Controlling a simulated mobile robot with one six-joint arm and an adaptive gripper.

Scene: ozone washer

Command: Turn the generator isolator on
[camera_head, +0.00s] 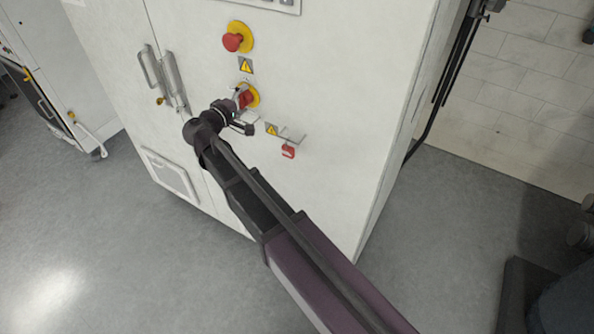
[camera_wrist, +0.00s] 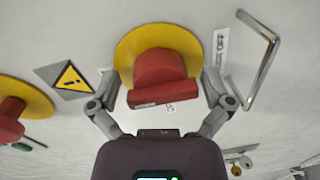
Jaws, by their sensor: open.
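The generator isolator is a red rotary handle (camera_wrist: 160,78) on a round yellow plate (camera_wrist: 190,42), mounted on the white cabinet front. Its grip bar lies nearly level across the wrist picture. In the head view the red handle (camera_head: 246,99) is partly covered by my gripper (camera_head: 238,98). My gripper (camera_wrist: 161,88) is open in the wrist view, with one finger on each side of the handle. I cannot tell whether the fingers touch it. The small labels beside the plate are too blurred to read surely.
A red mushroom button (camera_head: 233,42) on yellow sits above the isolator, with a warning triangle (camera_head: 246,65) between. A metal bracket handle (camera_wrist: 262,60) stands close to my right finger. A red tag (camera_head: 288,151) hangs at lower right. Door handles (camera_head: 172,78) are at left. The floor in front is clear.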

